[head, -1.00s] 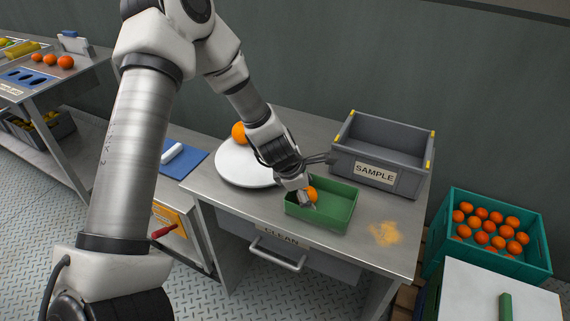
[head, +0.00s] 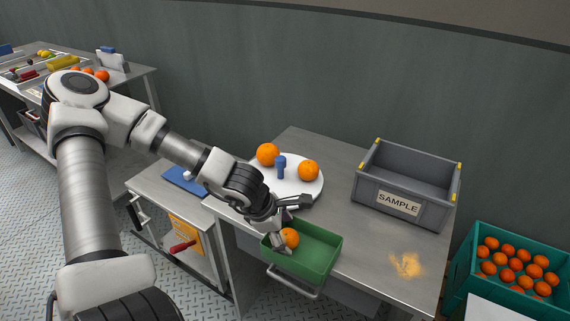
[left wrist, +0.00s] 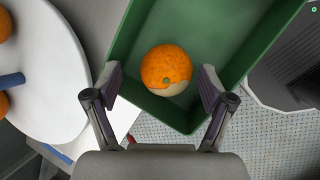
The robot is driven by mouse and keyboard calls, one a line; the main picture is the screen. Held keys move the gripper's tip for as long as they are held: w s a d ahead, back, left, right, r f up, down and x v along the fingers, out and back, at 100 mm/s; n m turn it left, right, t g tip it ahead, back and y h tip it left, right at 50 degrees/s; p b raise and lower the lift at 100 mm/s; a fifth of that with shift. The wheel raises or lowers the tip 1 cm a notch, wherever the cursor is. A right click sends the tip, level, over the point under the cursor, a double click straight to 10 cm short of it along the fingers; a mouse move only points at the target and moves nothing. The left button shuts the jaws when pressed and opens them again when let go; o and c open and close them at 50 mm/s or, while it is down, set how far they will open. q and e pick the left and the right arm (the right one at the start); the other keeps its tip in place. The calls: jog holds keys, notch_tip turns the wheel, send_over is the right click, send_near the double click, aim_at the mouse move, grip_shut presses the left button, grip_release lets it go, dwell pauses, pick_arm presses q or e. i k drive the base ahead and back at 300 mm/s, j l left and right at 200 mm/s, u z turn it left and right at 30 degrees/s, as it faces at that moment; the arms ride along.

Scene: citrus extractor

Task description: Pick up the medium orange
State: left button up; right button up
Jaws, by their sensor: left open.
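An orange (head: 291,237) lies in a green tray (head: 325,243). It also shows in the left wrist view (left wrist: 166,68), with a pale patch on its lower side. My left gripper (head: 284,235) is open at the tray's left end. In the left wrist view its two fingers (left wrist: 160,78) are on either side of the orange, with a visible gap on each side. Two more oranges, one at the back left (head: 267,154) and one at the right (head: 308,170), sit on a round white plate (head: 297,189). My right gripper is not in view.
A blue piece (head: 281,166) stands between the plate's oranges. A grey SAMPLE crate (head: 405,190) stands behind and right of the tray. A teal crate (head: 483,268) of oranges is at the far right. The tray overlaps the table's front edge.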

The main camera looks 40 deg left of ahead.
aim_at(308, 170)
jog(key=u, duration=1.25)
